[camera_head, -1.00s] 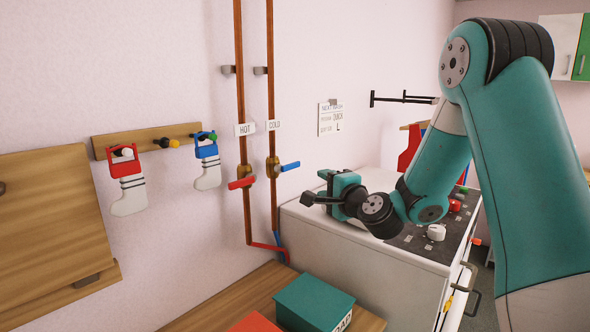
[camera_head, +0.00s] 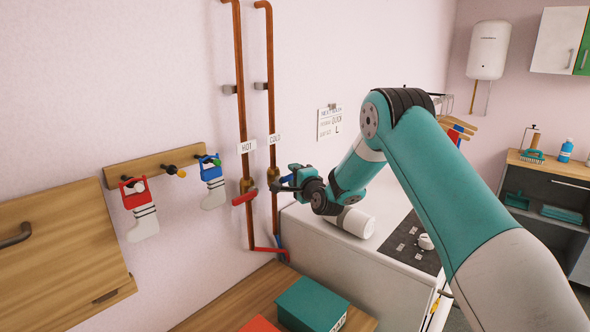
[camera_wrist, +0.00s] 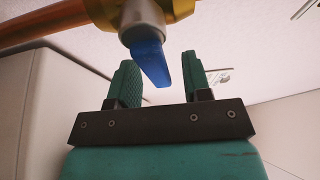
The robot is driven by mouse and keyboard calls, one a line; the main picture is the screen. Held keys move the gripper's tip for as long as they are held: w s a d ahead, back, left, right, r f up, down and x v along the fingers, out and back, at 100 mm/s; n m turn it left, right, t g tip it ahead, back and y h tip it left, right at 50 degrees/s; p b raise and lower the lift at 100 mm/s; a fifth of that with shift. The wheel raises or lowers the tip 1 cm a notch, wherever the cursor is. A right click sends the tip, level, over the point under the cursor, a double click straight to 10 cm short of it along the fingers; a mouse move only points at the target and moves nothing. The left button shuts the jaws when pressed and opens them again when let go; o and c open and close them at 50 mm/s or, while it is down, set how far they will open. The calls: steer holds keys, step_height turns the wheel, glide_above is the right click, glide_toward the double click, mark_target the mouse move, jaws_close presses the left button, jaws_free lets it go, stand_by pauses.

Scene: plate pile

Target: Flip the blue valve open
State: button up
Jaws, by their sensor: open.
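The blue valve handle (camera_wrist: 150,62) sticks out from the valve body on the copper pipe (camera_wrist: 50,22), across the pipe's line, in the wrist view. My gripper (camera_wrist: 160,66) is open, with its two green fingers on either side of the blue handle's end. I cannot tell whether either finger touches it. In the head view, my gripper (camera_head: 284,184) is at the pipe labelled COLD (camera_head: 274,139) and hides most of the valve. Only a bit of blue handle (camera_head: 288,178) shows there.
A red valve handle (camera_head: 245,197) sits on the HOT pipe, close to the left of my gripper. The white washing machine (camera_head: 330,247) stands below my arm. A green box (camera_head: 312,303) lies on the wooden top. Stockings hang on a peg rail (camera_head: 150,166) at left.

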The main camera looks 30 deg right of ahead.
steer(key=shift+w, duration=0.25)
